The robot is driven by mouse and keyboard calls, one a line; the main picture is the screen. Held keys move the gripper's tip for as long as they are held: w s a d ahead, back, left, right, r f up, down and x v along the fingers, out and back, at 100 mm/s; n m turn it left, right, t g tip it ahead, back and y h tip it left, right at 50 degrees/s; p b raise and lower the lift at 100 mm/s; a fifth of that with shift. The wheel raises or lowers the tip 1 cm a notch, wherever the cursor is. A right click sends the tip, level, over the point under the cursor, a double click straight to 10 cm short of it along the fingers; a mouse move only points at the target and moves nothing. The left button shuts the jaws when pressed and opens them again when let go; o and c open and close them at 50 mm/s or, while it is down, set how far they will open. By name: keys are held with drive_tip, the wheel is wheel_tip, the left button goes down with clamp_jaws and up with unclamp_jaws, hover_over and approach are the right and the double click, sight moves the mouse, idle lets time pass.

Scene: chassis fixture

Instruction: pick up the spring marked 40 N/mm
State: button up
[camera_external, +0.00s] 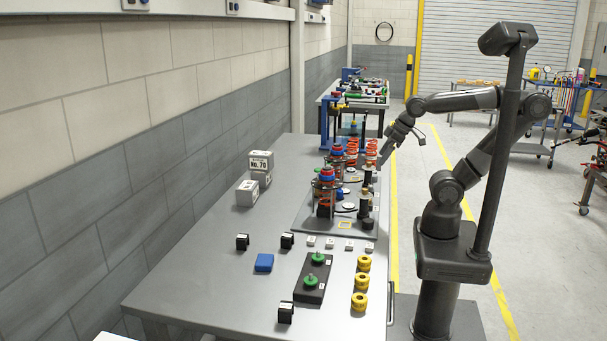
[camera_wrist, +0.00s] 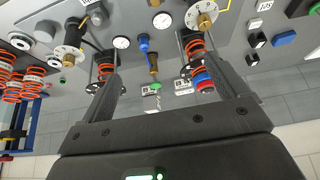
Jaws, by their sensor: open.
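Several loose orange-red coil springs (camera_external: 371,152) stand at the far end of the fixture board. In the wrist view these springs (camera_wrist: 32,82) are at the left edge, with white bands whose marks are too small to read. I cannot tell which spring is marked 40 N/mm. Other orange springs sit in the two strut stands, a near one (camera_external: 325,192) and a far one (camera_external: 337,160). My gripper (camera_wrist: 163,65) is open and empty, its dark fingers wide apart. In the external view my gripper (camera_external: 384,160) is above the board's right side, near the loose springs.
The grey table (camera_external: 200,255) has clear room at front left. Grey blocks (camera_external: 247,194), a blue block (camera_external: 264,262), yellow rings (camera_external: 361,282) and a black plate with green knobs (camera_external: 312,278) lie on it. Dark posts (camera_external: 365,202) stand along the board's right side.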

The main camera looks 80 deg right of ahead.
drive_tip(key=shift+c, duration=1.1)
drive_tip(key=w+d+r+g, duration=0.2)
drive_tip(key=w+d, duration=0.5)
drive_tip(key=d, duration=0.6)
drive_tip(key=w+d+r+g, duration=0.1)
drive_tip(key=w+d+r, duration=0.2)
drive_tip(key=w+d, duration=0.75)
drive_tip(key=s+d+f+g, duration=0.1)
drive_tip(key=s+d+f, duration=0.3)
drive_tip(key=d, duration=0.8)
drive_tip(key=s+d+f+g, duration=0.1)
drive_tip(key=s+d+f, duration=0.25)
drive_tip(key=d, duration=0.75)
drive_tip(key=s+d+f+g, duration=0.1)
drive_tip(key=s+d+f, duration=0.3)
drive_tip(key=d, duration=0.8)
drive_tip(key=f, duration=1)
drive_tip(key=shift+a+f, duration=0.1)
drive_tip(key=shift+a, duration=0.1)
